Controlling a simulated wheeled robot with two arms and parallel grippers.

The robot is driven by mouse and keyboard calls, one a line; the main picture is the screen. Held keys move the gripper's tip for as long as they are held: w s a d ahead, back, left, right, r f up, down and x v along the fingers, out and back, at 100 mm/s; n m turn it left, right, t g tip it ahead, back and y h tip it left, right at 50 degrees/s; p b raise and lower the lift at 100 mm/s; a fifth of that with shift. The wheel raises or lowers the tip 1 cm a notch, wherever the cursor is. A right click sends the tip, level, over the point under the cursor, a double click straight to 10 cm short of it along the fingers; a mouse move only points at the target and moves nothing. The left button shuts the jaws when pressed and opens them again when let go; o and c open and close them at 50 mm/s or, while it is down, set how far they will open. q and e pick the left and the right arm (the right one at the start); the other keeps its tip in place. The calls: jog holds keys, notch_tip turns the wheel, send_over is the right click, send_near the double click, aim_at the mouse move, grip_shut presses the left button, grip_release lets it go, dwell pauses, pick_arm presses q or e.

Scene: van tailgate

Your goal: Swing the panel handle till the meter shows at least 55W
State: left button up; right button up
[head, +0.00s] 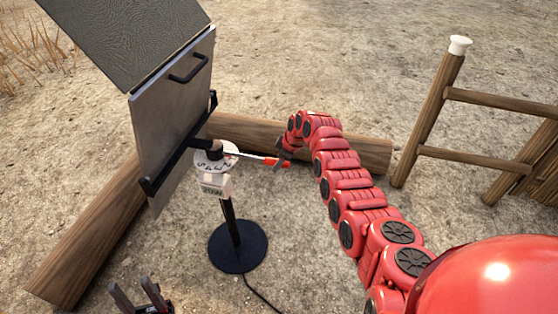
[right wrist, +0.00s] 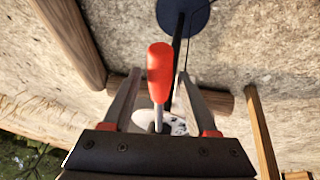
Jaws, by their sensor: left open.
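The tilting panel (head: 172,110) stands at the upper left in the head view on a thin post. Its handle (head: 270,160) is a pale rod with a red grip, pointing right from the white lettered dial (head: 207,163). The small white meter (head: 214,187) hangs below the dial; its digits are too small to read surely. My right gripper (head: 284,153) is at the handle's red end. In the right wrist view its fingers are apart, one on each side of the red grip (right wrist: 160,65), with gaps visible. My left gripper (head: 140,297) is open and empty at the bottom left.
Logs (head: 92,232) lie on the ground to the left and behind the post. The post's round black base (head: 238,246) has a cable running from it. A wooden fence (head: 430,115) stands at the right. Sandy ground between is clear.

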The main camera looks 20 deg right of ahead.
grip_shut()
dwell(1.2)
